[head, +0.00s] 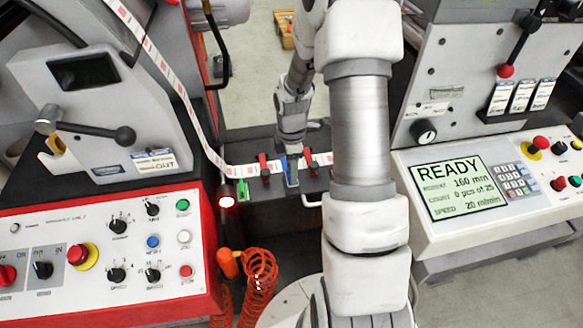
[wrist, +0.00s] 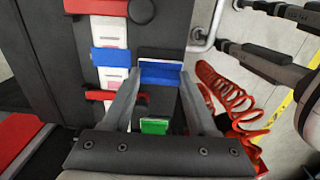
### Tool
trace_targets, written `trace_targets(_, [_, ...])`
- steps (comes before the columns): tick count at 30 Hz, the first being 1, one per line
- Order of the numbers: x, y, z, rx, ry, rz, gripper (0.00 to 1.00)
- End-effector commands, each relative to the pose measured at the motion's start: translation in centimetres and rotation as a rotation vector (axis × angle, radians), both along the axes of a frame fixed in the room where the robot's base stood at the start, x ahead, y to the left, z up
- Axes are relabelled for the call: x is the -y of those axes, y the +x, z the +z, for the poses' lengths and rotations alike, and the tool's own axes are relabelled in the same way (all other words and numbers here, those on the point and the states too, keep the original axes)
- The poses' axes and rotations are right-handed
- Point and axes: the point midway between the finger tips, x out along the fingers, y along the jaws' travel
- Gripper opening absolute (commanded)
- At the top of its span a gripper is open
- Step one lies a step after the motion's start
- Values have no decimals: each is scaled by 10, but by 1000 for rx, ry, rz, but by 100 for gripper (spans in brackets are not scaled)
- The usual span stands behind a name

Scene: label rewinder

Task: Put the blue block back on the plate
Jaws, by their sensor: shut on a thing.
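The blue block (wrist: 160,74) is between my fingertips in the wrist view. My gripper (wrist: 160,85) is shut on it. In the head view the blue block (head: 291,174) shows below my gripper (head: 291,158), partly hidden by it. The dark plate (wrist: 65,60) carries the white label strip (wrist: 113,30) between two red clamps. A second blue piece (wrist: 110,56) lies across the strip between the clamps, to the left of the held block. Whether the held block touches the plate cannot be told.
A green block (wrist: 155,126) sits near the plate's edge, also visible in the head view (head: 243,190). Red clamps (head: 264,166) (head: 307,155) stand on the strip. An orange coiled hose (head: 258,272) hangs in front. Control panels flank the plate on both sides.

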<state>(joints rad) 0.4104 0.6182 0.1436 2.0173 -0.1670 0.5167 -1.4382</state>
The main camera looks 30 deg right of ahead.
Motion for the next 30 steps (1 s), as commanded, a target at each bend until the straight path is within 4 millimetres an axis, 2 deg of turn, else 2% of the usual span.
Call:
trace_targets(16, [0,0,-17,0,0,0,1])
trace_targets(30, [0,0,-19,0,0,0,1])
